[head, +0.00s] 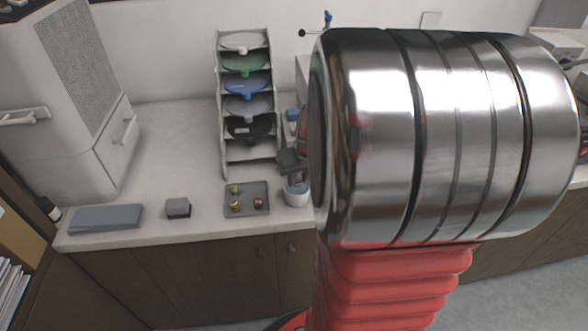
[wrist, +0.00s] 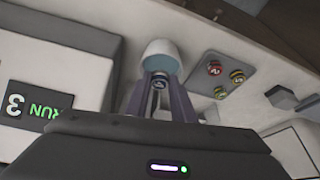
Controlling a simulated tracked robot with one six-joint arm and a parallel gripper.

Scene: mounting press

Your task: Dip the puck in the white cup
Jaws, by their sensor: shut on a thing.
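The white cup (head: 297,196) stands near the front edge of the counter, right of the tray. In the wrist view its pale blue inside (wrist: 161,64) faces me. My gripper (wrist: 160,88) points at the cup's mouth and is shut on a small puck (wrist: 159,82) with a dark face and a light mark. The puck shows against the cup's opening; I cannot tell whether it is above the rim or inside. In the head view my gripper (head: 296,178) is just over the cup, and the puck cannot be made out there.
A grey tray (head: 247,188) left of the cup holds three pucks. A small grey block (head: 177,207) and a grey slab (head: 105,218) lie further left. A rack (head: 221,115) of coloured dishes stands behind. My arm hides the counter to the right.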

